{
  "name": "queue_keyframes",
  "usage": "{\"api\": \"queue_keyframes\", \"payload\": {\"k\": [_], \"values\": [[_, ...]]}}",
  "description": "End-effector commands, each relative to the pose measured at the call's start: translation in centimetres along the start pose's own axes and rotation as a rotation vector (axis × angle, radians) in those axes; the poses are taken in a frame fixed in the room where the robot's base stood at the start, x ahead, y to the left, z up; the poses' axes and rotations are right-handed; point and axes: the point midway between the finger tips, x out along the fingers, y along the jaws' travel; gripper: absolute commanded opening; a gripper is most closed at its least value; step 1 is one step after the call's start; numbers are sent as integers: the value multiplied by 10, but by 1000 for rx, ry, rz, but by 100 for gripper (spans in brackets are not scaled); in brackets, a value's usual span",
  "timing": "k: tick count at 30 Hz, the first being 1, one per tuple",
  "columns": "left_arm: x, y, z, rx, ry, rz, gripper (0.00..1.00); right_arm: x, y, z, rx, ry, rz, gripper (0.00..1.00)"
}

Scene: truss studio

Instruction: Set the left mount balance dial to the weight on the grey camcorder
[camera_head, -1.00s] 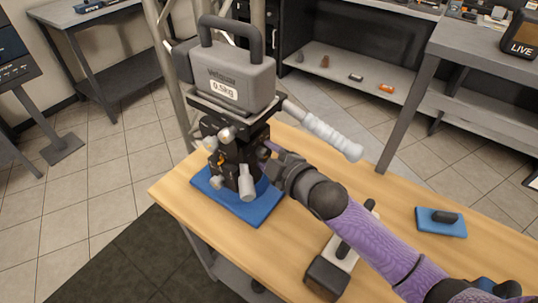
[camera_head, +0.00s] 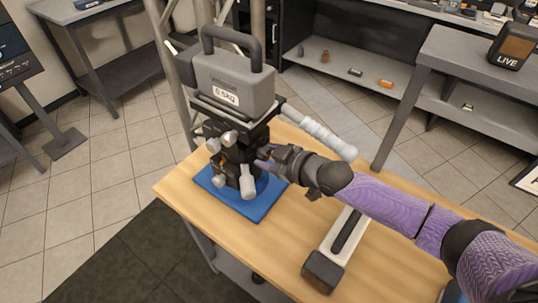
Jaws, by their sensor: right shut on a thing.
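The grey camcorder (camera_head: 232,80) sits on top of the black mount (camera_head: 238,150), with a handle above it. Its white weight label (camera_head: 226,97) appears to read 0.5kg. The mount stands on a blue mat (camera_head: 236,205) on the wooden table and carries several light grey knobs and a white-gripped pan handle (camera_head: 320,130). My right gripper (camera_head: 267,158) reaches in from the right and is shut at the mount's right side. What it grips, possibly the balance dial, is hidden by the fingers and the dial's marks cannot be read. My left gripper is not in view.
A black and white tool-like object (camera_head: 337,246) lies on the wooden table (camera_head: 275,250) below my right arm. A grey bench (camera_head: 480,75) with a LIVE box (camera_head: 512,47) stands at the right. The table's front left area is clear.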

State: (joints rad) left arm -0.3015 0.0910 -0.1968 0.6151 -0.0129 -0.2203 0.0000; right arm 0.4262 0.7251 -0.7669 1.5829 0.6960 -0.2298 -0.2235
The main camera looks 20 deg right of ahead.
Motion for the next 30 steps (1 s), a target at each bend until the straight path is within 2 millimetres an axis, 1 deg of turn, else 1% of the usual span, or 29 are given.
{"api": "queue_keyframes", "payload": {"k": [3, 10, 17, 26, 27, 29, 30], "values": [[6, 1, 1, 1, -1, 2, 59, 1, 0, 2, 50, -1, -22, 0], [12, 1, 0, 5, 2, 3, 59, 0, 1, 1, 117, 0, -48, 0], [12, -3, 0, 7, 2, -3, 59, 0, 0, 1, 136, 0, -57, 0], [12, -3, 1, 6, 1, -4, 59, 0, 0, 0, 135, 0, -57, 0], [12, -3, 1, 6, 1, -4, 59, 0, 0, 0, 135, 0, -57, 63], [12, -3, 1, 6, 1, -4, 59, 0, 0, 0, 135, 0, -57, 76], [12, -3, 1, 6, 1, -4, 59, 0, 0, 0, 135, 0, -57, 84]]}}
